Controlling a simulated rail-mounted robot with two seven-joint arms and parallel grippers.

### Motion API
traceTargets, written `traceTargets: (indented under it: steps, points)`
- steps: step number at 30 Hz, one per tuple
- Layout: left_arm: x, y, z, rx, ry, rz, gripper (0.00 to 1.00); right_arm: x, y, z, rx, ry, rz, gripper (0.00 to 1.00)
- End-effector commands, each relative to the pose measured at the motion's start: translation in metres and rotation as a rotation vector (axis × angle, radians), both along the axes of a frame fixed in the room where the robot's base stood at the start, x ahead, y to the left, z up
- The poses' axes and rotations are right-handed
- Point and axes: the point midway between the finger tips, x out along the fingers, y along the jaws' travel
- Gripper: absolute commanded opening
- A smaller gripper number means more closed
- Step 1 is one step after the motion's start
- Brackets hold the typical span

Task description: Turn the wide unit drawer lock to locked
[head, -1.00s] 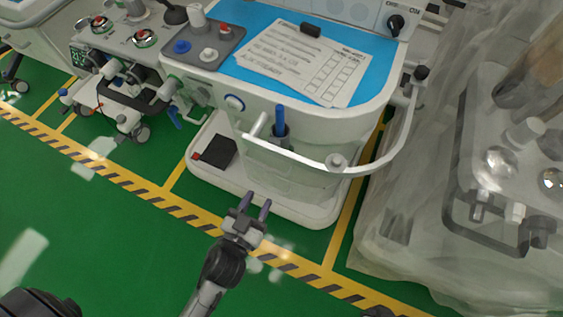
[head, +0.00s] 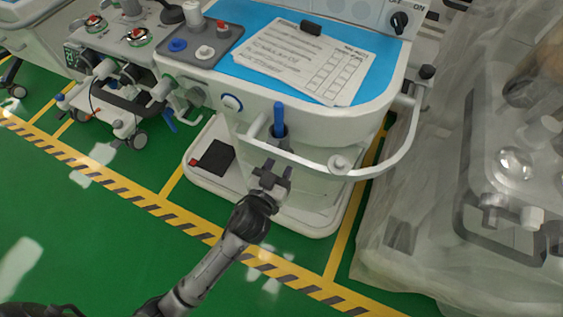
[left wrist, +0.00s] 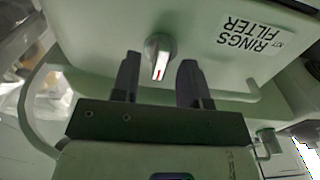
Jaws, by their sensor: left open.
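The drawer lock shows in the left wrist view as a small grey-white knob (left wrist: 158,57) with a red mark, on a pale front panel. The panel carries an upside-down label (left wrist: 252,34) reading "RINGS FILTER". My left gripper (left wrist: 160,65) is open, with one finger on each side of the knob in this view; I cannot tell whether they touch it. In the head view my left gripper (head: 275,168) is at the front of the white unit (head: 310,195), under its curved rail. The lock is hidden there. My right gripper is not in view.
A curved white rail (head: 385,165) runs around the unit's front. A blue-handled item (head: 279,118) stands upright behind it. Papers (head: 300,60) lie on the blue top. A covered cart (head: 420,190) stands to the right. Green floor is free in front.

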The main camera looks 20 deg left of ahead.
Motion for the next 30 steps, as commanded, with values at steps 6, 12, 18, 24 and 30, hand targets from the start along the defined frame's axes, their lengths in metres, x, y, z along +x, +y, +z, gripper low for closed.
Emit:
traceTargets:
  steps: [6,12,18,24,30]
  points:
    - [0.0080,0.0000,-0.0002,0.001,0.000,0.000,0.40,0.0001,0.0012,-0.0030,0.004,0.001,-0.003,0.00]
    - [0.0085,-0.0001,0.0000,0.000,0.001,0.000,0.40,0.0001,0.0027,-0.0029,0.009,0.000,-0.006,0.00]
    - [0.0084,-0.0001,0.0000,0.000,0.001,0.000,0.31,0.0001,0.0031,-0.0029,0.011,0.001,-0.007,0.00]
    - [0.0083,-0.0001,0.0001,0.000,0.001,0.000,0.12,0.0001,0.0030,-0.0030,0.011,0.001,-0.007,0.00]
    - [0.0082,-0.0001,0.0001,0.000,0.001,0.000,0.00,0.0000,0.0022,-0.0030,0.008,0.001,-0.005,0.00]
